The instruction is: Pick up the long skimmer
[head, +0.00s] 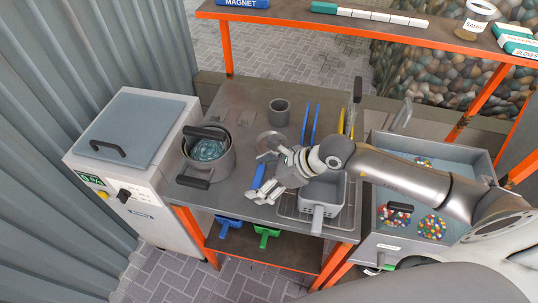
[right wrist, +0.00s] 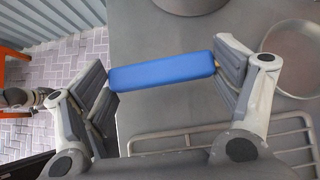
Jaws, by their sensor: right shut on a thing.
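The long skimmer has a blue handle (head: 258,176) and a round grey head (head: 270,141), lying over the grey worktop right of the pot. My right gripper (head: 266,177) is shut on the blue handle. In the right wrist view the handle (right wrist: 162,72) spans between the two finger pads of the gripper (right wrist: 160,78). A round shallow grey dish shape, seemingly the skimmer head (right wrist: 297,55), shows beyond the right finger. The join between handle and head is hidden by the finger. My left gripper is not in view.
A pot (head: 208,158) with bluish contents stands left of the gripper. A grey square pan (head: 322,192) sits on a wire rack right under my forearm. A metal cup (head: 279,112) and blue-handled tools (head: 305,122) lie behind. An orange-framed shelf (head: 350,24) spans above.

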